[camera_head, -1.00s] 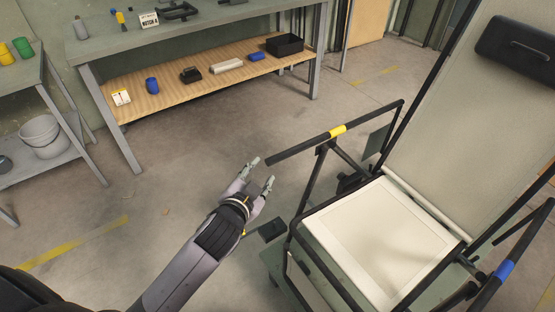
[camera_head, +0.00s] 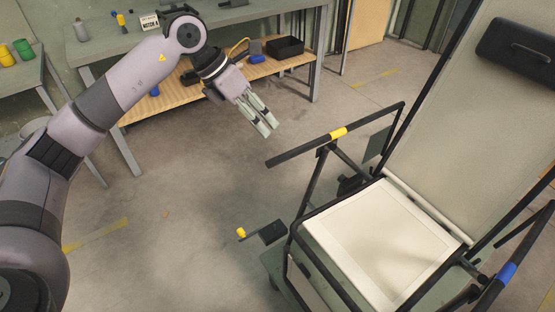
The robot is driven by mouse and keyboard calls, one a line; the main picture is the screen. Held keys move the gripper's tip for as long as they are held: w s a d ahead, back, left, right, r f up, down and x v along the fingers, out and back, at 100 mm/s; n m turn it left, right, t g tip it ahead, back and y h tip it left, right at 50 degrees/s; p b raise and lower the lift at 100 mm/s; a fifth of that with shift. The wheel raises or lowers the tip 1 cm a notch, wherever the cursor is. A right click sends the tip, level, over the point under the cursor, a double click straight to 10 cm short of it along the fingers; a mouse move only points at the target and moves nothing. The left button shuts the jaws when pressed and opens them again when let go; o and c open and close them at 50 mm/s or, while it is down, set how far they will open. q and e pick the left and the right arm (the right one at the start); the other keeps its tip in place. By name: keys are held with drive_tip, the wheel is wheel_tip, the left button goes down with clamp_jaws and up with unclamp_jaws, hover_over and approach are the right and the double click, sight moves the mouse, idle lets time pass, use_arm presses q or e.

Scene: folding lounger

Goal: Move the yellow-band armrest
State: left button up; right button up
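The yellow-band armrest (camera_head: 300,147) is a dark bar with a yellow band (camera_head: 338,133), on the left side of the lounger. It slopes up to the right and stands on a dark strut above the pale seat (camera_head: 380,240). My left gripper (camera_head: 269,129) is in the air to the upper left of the armrest's near end, apart from it in the picture. Its two fingers point down and right, close together, with nothing seen between them. Whether they are fully shut is unclear from this angle. My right gripper is not in view.
A blue-band armrest (camera_head: 505,273) is on the lounger's right side. A yellow knob (camera_head: 241,233) sits beside a dark plate low at the lounger's left. A workbench (camera_head: 120,45) with a wooden lower shelf stands behind my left arm. Open floor lies between bench and lounger.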

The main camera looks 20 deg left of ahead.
sight(278, 160)
use_arm(q)
drive_tip(key=shift+y, duration=0.7)
drive_tip(key=a+x, duration=0.1)
drive_tip(key=x, duration=0.4)
drive_tip(key=p+x, duration=0.1)
drive_tip(key=x, duration=0.4)
drive_tip(key=a+f+x, duration=0.1)
drive_tip(key=x, duration=0.5)
drive_tip(key=shift+w+a, duration=0.15)
drive_tip(key=shift+a, duration=0.2)
drive_tip(key=shift+c, duration=0.2)
clamp_jaws()
